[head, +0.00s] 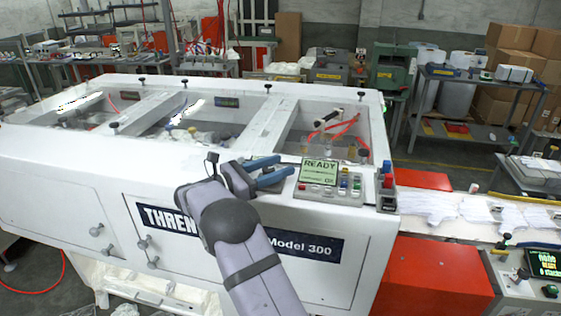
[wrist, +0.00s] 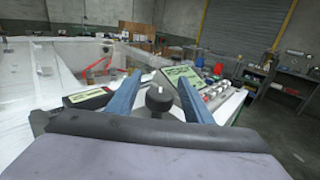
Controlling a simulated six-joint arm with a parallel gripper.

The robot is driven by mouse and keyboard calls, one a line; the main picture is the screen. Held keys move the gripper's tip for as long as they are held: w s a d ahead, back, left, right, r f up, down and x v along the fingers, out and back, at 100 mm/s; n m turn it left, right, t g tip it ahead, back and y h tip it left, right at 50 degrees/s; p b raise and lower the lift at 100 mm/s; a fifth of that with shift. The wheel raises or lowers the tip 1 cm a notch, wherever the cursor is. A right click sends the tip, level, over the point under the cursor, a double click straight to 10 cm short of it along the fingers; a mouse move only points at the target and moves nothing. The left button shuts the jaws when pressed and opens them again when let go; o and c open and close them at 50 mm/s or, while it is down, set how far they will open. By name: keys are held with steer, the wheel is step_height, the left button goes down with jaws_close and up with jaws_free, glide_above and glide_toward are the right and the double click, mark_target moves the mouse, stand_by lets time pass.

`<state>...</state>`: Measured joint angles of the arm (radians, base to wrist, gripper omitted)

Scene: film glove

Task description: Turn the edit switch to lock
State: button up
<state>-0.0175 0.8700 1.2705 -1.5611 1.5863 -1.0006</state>
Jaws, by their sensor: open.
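My gripper (head: 286,166) is over the top of the white machine, left of the control panel. Its two blue fingers are apart. In the wrist view my gripper (wrist: 160,76) has a black rotary knob with a pale mark (wrist: 158,98) between its fingers, with gaps at both sides. This looks like the edit switch, but I cannot read its label or setting. I cannot make out the knob in the head view. The panel's green screen (head: 319,171) reads READY; it also shows in the wrist view (wrist: 182,76).
A second small display (wrist: 88,96) lies left of the fingers in the wrist view. A grey box with red and blue parts (head: 387,187) stands at the machine's right corner. The white machine (head: 60,165) fills the left.

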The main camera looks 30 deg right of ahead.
steer(key=shift+d, duration=0.65)
steer(key=c, duration=1.1)
steer(key=shift+o, duration=0.2)
